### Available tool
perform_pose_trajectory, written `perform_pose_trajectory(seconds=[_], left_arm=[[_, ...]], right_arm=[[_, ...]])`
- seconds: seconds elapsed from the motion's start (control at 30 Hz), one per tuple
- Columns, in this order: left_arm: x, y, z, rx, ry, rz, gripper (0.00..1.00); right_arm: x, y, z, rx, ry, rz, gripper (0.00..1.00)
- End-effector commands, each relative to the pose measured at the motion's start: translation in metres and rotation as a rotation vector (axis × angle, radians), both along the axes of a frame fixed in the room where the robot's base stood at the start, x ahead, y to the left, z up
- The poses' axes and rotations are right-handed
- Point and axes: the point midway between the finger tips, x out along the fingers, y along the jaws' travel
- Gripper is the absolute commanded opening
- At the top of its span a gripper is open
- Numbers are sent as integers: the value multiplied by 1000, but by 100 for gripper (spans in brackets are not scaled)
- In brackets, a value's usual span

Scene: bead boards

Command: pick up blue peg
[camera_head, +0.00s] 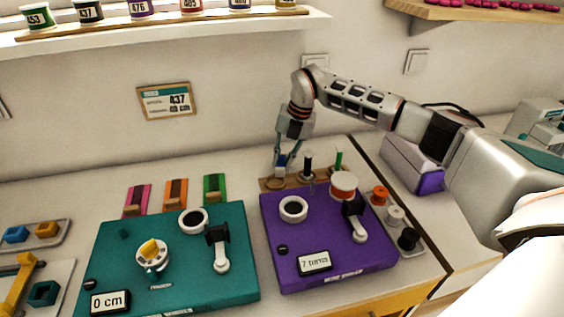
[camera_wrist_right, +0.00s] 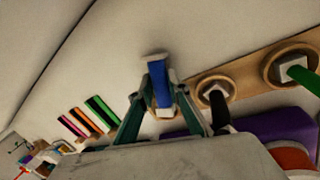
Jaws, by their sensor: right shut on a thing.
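The blue peg (camera_head: 281,160) is at the left end of the wooden peg rack (camera_head: 264,185), over a round socket. My right gripper (camera_head: 285,163) is shut on it from above. In the right wrist view the blue peg (camera_wrist_right: 159,86) stands between the two fingers (camera_wrist_right: 160,103), with a pale end showing past the tips. I cannot tell whether its lower end is clear of the socket. A black peg (camera_head: 308,166) and a green peg (camera_head: 339,160) stand upright in the rack to the right. My left gripper is out of view.
A purple board (camera_head: 325,240) with a white ring, a spool and a black crank lies just in front of the rack. A teal board (camera_head: 130,255) lies to its left. Small spools (camera_head: 379,194) stand at the right. The wall is close behind the rack.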

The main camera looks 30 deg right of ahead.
Motion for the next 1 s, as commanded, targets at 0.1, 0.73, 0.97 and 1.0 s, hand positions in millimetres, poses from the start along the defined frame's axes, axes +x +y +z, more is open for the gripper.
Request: perform_pose_trajectory(seconds=[0.1, 0.73, 0.97, 1.0], left_arm=[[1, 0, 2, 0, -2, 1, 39], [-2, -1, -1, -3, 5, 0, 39], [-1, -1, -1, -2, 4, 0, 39], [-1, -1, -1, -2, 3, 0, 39]], right_arm=[[1, 0, 12, 0, -5, 1, 0], [7, 98, 33, 1, -3, 4, 0], [10, 140, 32, 1, -3, 4, 0], [11, 146, 32, 1, -3, 3, 0]])
